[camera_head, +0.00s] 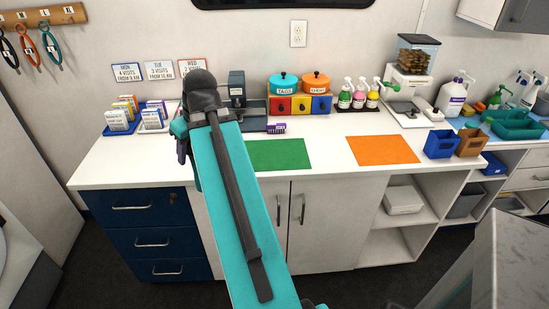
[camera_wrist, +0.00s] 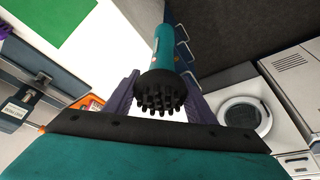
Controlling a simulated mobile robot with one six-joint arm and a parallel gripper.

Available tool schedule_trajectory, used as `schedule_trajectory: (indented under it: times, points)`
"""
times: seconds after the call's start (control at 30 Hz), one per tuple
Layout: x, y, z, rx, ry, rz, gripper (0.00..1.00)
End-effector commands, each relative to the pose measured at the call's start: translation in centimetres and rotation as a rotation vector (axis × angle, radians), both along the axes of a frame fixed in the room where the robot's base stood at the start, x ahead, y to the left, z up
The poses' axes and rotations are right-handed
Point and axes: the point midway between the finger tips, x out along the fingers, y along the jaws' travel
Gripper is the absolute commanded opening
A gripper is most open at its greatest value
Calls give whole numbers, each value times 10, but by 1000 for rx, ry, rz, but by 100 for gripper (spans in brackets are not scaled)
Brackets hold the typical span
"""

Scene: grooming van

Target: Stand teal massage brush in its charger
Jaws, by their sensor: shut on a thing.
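The teal massage brush (camera_wrist: 163,48) is between the two purple fingers of my gripper (camera_wrist: 160,88) in the wrist view. Its black bristled head faces the camera and its teal handle points away. My gripper is shut on it. In the head view my gripper (camera_head: 182,148) is mostly hidden behind my teal arm, over the counter's left front edge, and the brush cannot be made out. I cannot identify the charger for sure. A dark grey upright unit (camera_head: 237,88) with a flat base stands behind my arm, and a similar grey unit with a white label (camera_wrist: 14,112) shows in the wrist view.
On the white counter (camera_head: 335,135) lie a green mat (camera_head: 278,154) and an orange mat (camera_head: 384,150). Card trays (camera_head: 117,122) stand left, teal and orange pots (camera_head: 283,84) and pump bottles (camera_head: 358,95) at the back, blue and brown bins (camera_head: 440,144) right. A small purple box (camera_head: 276,128) lies near the green mat.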

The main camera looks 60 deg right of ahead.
Motion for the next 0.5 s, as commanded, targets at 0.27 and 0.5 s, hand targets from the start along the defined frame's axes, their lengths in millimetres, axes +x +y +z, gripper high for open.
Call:
schedule_trajectory:
  times: [0.27, 0.5]
  points:
    - [-47, -46, 9, 0, -5, -20, 0]
    - [-91, -79, 17, -3, -10, -33, 0]
